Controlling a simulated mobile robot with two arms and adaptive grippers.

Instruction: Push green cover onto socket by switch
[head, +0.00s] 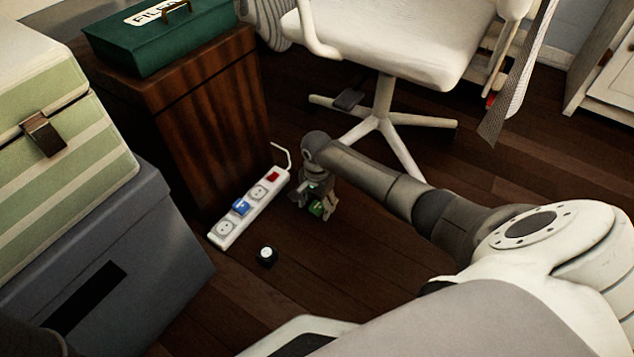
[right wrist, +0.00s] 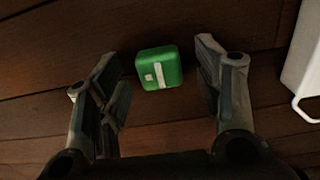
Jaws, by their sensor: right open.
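The green cover (head: 317,209) lies on the dark wood floor, right of the power strip. In the right wrist view the green cover (right wrist: 159,68) is a small cube with white marks on top, between and slightly beyond the fingertips. My right gripper (head: 314,203) points down over it with its fingers open, one on each side; in the right wrist view the gripper (right wrist: 162,80) holds nothing. The white power strip (head: 233,222) lies slantwise on the floor with a red switch (head: 273,176) at its far end. The socket by the switch (head: 258,192) is bare. A blue cover (head: 241,207) sits on the middle socket.
A wooden cabinet (head: 215,120) stands close behind the strip. A white chair base (head: 380,120) is beyond my right gripper.

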